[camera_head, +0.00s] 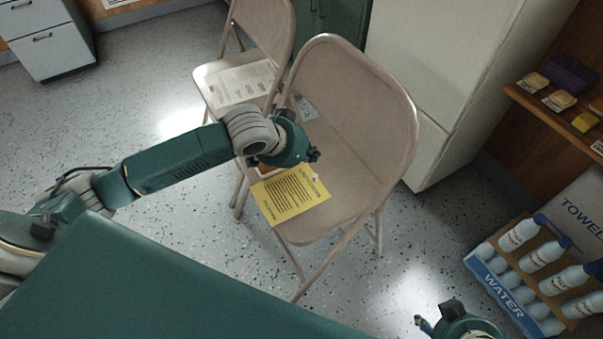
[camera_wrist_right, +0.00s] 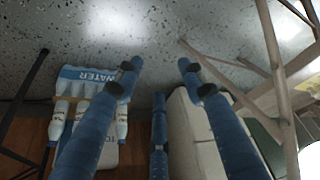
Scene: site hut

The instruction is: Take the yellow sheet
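The yellow sheet (camera_head: 291,196), printed with dark text, lies at the front left of the near folding chair's seat (camera_head: 335,185), and its near corner reaches past the seat edge. My left gripper (camera_head: 309,156) is over the seat, just beyond the sheet's far edge. Its fingers are mostly hidden by its own body, so I cannot tell how far they are apart. My right gripper (camera_head: 436,318) is low at the bottom right, away from the chair. In the right wrist view its fingers (camera_wrist_right: 158,75) are spread and empty.
A second chair (camera_head: 272,30) behind holds white papers (camera_head: 242,82). A pale cabinet (camera_head: 440,70) stands behind; a water-bottle crate (camera_head: 490,268) is at right. Speckled floor between is clear.

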